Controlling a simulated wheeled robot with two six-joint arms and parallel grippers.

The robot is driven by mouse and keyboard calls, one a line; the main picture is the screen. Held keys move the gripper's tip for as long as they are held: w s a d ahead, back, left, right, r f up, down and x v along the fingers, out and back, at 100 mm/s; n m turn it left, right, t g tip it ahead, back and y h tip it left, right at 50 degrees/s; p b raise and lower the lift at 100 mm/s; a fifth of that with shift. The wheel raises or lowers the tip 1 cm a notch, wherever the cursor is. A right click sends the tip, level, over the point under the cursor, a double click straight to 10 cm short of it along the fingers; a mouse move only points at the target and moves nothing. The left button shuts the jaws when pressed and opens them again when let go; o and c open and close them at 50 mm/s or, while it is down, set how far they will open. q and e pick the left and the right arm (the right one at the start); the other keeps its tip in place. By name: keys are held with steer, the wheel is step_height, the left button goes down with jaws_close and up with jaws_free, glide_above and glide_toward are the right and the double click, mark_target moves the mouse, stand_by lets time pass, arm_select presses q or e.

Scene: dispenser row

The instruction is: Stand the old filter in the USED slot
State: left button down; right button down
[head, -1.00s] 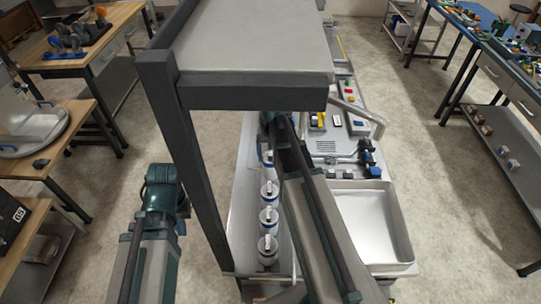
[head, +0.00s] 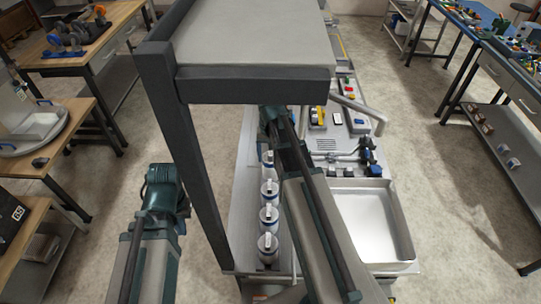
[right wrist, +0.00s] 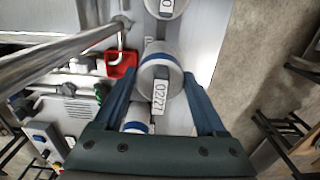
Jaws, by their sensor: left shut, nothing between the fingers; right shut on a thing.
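In the right wrist view, my right gripper (right wrist: 158,72) is shut on a white-grey round filter (right wrist: 152,65) with a blue band and a label reading 02/27. The fingers press its two sides. A red open-sided frame (right wrist: 122,63) lies just left of the left finger; I see no USED lettering. In the head view, the shelf hides my right gripper; only its arm shows. My left gripper (head: 163,184) is at the left, clear of the bench, shut and empty; its fingertips are hard to make out. Several similar filters (head: 268,216) stand in a row beside my right arm.
A grey shelf (head: 255,50) on a dark frame overhangs the bench. An empty white tray (head: 372,225) lies right of my right arm. A metal pipe (right wrist: 60,65) runs close to the left finger. Another filter (right wrist: 165,8) stands beyond the held one.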

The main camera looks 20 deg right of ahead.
steer(key=shift+f, duration=0.1)
steer(key=shift+f+b, duration=2.4)
steer(key=shift+b, duration=0.05)
jaws_free()
step_height(320, 180, up, 14)
steer(key=p, duration=1.4)
